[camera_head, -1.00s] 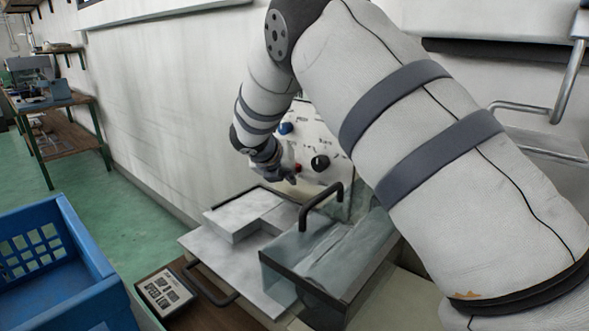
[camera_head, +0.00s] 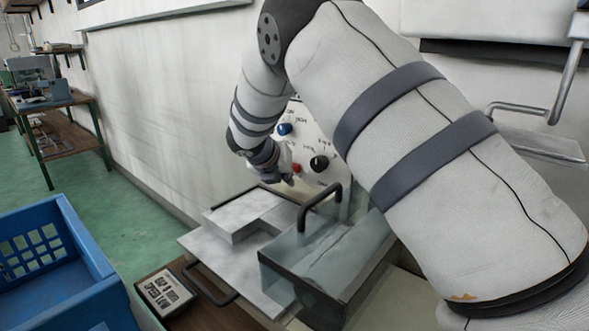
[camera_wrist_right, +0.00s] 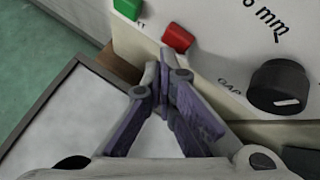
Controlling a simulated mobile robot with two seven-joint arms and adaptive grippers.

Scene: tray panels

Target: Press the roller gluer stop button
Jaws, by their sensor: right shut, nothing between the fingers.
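The roller gluer's white control panel (camera_head: 308,132) stands at the back of the machine. It carries a red button (camera_head: 296,168), a black knob (camera_head: 319,163) and a blue knob (camera_head: 285,129). In the right wrist view the red button (camera_wrist_right: 177,37) lies just beyond the fingertips, beside a green button (camera_wrist_right: 128,8) and the black gap knob (camera_wrist_right: 280,87). My left gripper is out of view.
A clear-sided cover with a black handle (camera_head: 320,206) and a pale metal tray (camera_head: 222,252) lie below the panel. A sign (camera_head: 165,292) reads gap 6 mm, speed low. A blue crate (camera_head: 62,262) stands at lower left. My right arm hides the panel's right side.

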